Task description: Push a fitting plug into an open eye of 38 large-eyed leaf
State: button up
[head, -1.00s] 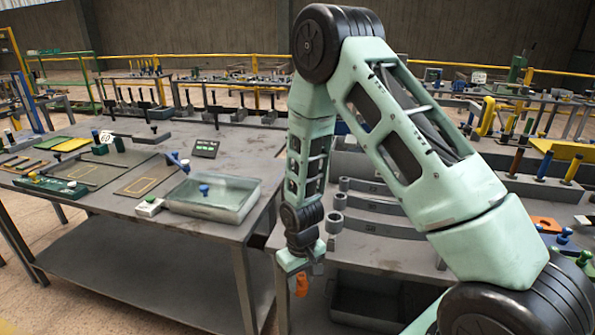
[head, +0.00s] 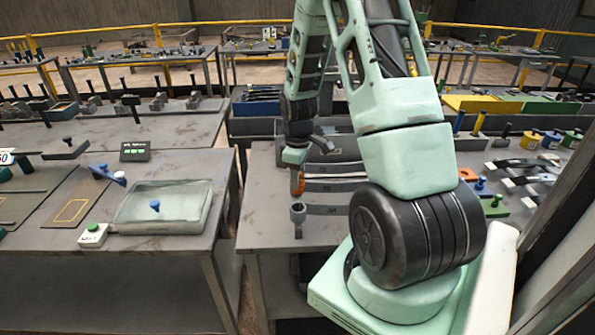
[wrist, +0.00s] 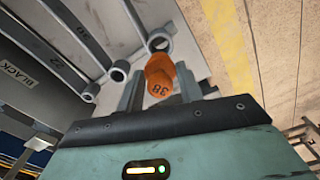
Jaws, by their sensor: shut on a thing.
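My gripper (head: 296,163) is shut on an orange plug (head: 296,184), which hangs below the fingers at the left end of the leaf rack. In the wrist view the plug (wrist: 159,76) shows the number 38 between my fingers. The nearest leaf (head: 335,210) is a grey curved bar with an open round eye (head: 298,213) at its left end. In the wrist view a large open eye (wrist: 159,41) lies just beyond the plug's end. I cannot tell whether they touch. The number on that leaf is not readable.
Other leaves (head: 335,186) lie behind; two smaller eyes (wrist: 119,72) show in the wrist view. A table on the left holds a clear lidded box (head: 160,210) with a blue knob. Coloured plugs (head: 481,186) stand right of my arm. A gap separates the two tables.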

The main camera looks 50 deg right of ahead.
jog(key=shift+f, duration=0.1)
dwell(0.3)
jog(key=shift+f+b, duration=1.65)
jog(key=shift+f, duration=0.9)
jog(key=shift+f+b, duration=0.65)
jog(key=shift+f, duration=0.8)
dwell(0.7)
jog(key=o, duration=1.4)
jog(key=shift+r, duration=0.1)
jog(key=shift+r+p, duration=3)
jog(key=shift+r, duration=0.4)
